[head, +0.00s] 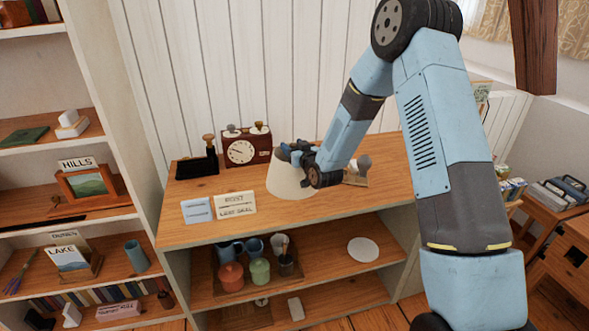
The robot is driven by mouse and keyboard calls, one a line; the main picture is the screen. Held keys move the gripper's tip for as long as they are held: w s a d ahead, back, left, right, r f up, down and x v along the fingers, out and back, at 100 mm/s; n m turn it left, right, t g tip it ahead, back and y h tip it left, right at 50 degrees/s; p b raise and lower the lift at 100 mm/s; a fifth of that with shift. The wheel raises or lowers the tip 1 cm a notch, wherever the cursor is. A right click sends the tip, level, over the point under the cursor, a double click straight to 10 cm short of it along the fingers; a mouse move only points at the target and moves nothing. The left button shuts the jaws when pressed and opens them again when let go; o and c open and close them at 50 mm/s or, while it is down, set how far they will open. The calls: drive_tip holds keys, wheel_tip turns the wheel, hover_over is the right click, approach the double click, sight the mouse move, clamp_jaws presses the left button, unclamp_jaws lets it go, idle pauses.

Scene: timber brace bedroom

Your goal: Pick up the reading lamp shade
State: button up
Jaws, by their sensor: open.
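The reading lamp shade (286,181) is a cream, tapered shade standing on the wooden top of the shelf unit (240,225), towards its middle. My gripper (293,155) is at the upper part of the shade, reaching in from the right. My gripper is open. The gripper and wrist cover the shade's top and right side, so I cannot tell whether the fingers touch it or go around its rim.
A red-brown clock (241,152) stands behind the shade, with a black tray (197,166) to its left. Two small signs (235,204) stand at the front left. A small object (361,165) is right of my wrist. The top's right front is clear.

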drive_tip(key=shift+c, duration=0.4)
clamp_jaws()
